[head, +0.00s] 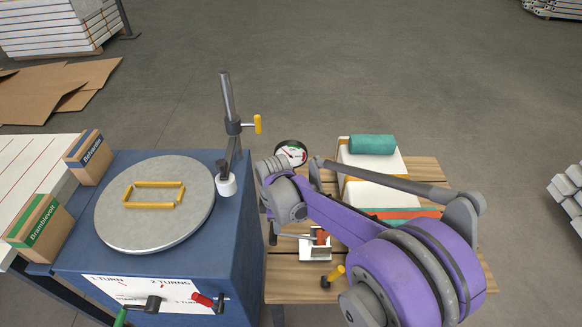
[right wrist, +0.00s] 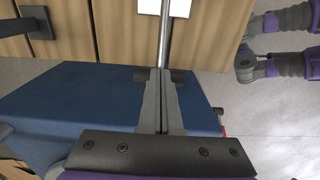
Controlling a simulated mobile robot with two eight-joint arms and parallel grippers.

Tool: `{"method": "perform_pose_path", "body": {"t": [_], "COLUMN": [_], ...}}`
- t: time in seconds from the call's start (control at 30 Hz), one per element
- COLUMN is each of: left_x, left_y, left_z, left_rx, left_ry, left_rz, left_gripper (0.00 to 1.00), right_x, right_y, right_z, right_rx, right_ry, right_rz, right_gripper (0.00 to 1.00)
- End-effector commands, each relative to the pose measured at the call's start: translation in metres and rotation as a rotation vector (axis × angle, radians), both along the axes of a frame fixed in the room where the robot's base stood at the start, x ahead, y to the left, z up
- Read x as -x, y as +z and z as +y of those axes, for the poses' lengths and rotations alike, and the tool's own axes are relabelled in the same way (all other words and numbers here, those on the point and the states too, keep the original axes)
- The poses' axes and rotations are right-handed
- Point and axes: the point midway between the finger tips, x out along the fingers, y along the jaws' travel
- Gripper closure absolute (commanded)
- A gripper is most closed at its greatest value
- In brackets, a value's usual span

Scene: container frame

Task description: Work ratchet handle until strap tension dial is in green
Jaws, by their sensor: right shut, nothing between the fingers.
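The strap tension dial (head: 291,153), round with a dark rim and pale face, stands beyond my right wrist in the head view. Red shows on its face; I cannot read its needle. A small pale metal bracket with an orange-red part, apparently the ratchet (head: 314,246), sits on the slatted wooden table. A yellow-gripped lever (head: 334,273) stands just in front of it; I cannot tell if this is the ratchet handle. My right gripper (right wrist: 160,74) is shut and empty in the right wrist view, above the blue cabinet's edge. A metal rod (right wrist: 164,42) shows beyond its fingertips.
The blue cabinet (head: 236,255) stands left of the wooden table (head: 425,172), with a round grey turntable (head: 155,230) and upright post (head: 228,105) on top. Cranks (head: 203,301) stick out in front. White blocks (head: 372,160) bear a green roll (head: 372,144). Cartons (head: 88,158) stand left.

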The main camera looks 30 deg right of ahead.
Motion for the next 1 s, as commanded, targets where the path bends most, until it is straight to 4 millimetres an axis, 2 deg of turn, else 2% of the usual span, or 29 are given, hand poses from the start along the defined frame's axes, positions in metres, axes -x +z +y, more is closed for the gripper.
{"method": "perform_pose_path", "body": {"t": [0.1, 0.8, 1.0], "left_x": [-0.002, -0.013, -0.014], "left_y": [0.015, 0.076, 0.082], "left_z": [0.0, 0.0, 0.0], "left_rx": [0.0, 0.0, 0.0], "left_ry": [0.0, 0.0, 0.0], "left_rz": [-0.005, -0.028, -0.031], "left_gripper": [0.38, 0.38, 0.38], "right_x": [-0.001, -0.001, 0.0], "right_y": [0.019, 0.103, 0.111], "right_z": [0.0, 0.0, 0.0], "right_rx": [-0.001, -0.001, -0.001], "right_ry": [0.0, 0.0, 0.0], "right_rz": [-0.002, -0.003, -0.001], "right_gripper": [1.0, 1.0, 1.0]}}
